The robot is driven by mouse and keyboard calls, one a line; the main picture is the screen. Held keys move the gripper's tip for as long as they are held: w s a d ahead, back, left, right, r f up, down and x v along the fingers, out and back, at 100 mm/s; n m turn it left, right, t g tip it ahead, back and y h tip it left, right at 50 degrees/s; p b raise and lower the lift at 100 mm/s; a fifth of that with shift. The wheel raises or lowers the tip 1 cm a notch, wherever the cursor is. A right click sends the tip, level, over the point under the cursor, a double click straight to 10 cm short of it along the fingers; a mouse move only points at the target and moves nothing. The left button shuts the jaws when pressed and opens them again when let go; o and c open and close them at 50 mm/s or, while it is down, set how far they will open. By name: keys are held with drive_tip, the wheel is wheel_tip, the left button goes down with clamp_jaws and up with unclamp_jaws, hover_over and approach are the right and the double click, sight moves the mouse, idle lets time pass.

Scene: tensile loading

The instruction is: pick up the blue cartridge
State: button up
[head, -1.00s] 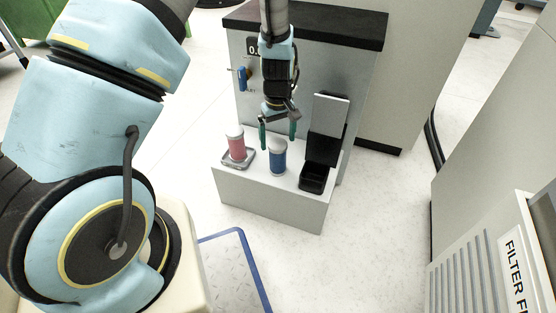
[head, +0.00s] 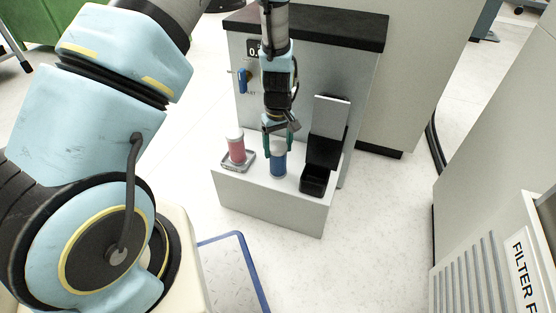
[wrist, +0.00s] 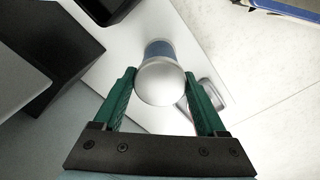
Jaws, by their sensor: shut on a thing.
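The blue cartridge (head: 278,166) stands upright on the white ledge of the machine, between the red cartridge and the black holder. My gripper (head: 278,150) is above it with its green fingers down around its upper part. In the wrist view the blue cartridge (wrist: 157,80) shows its silver domed top between the fingers, with a blue band beyond. My gripper (wrist: 161,84) is shut on it, one finger on each side. Its lower end appears to rest on the ledge; I cannot tell of any gap beneath it.
A red cartridge (head: 236,150) stands on a small metal tray (head: 238,166) to the left. A black open holder (head: 313,182) with a raised grey lid (head: 330,114) is at the right. A blue lever (head: 243,80) is on the machine's face. The ledge's front strip is clear.

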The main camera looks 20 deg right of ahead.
clamp_jaws()
idle(0.3)
